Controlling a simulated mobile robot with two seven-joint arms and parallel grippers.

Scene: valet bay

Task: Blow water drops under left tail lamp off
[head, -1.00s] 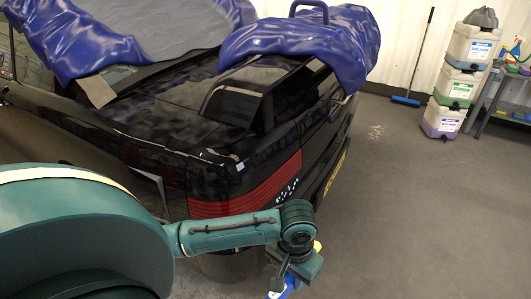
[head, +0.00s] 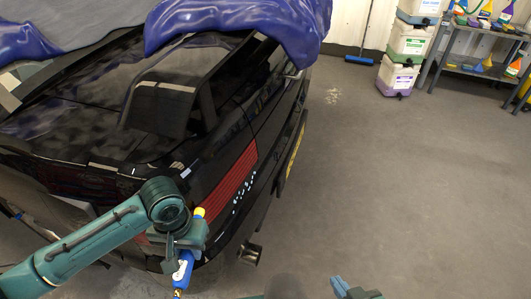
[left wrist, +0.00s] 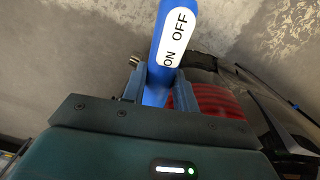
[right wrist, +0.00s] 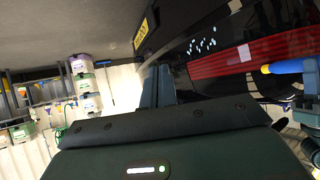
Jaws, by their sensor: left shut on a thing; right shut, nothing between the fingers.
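White water drops (head: 242,188) dot the black car's bodywork just below the red left tail lamp (head: 237,172). They also show in the right wrist view (right wrist: 202,45), beside the lamp (right wrist: 250,52). My left gripper (head: 187,243) is shut on a blue blower (head: 182,270) with a yellow nozzle (head: 199,213); its ON/OFF label shows in the left wrist view (left wrist: 174,38). The nozzle is left of the drops in the head view, apart from them. My right gripper (head: 345,288) is shut and empty at the bottom edge, and its fingers show in the right wrist view (right wrist: 158,88).
The car's exhaust pipe (head: 250,253) sticks out below the bumper. A purple cover (head: 240,25) lies over the car. Stacked containers (head: 403,45) and a shelf (head: 470,68) with bottles stand at the back right. The grey floor (head: 400,170) on the right is clear.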

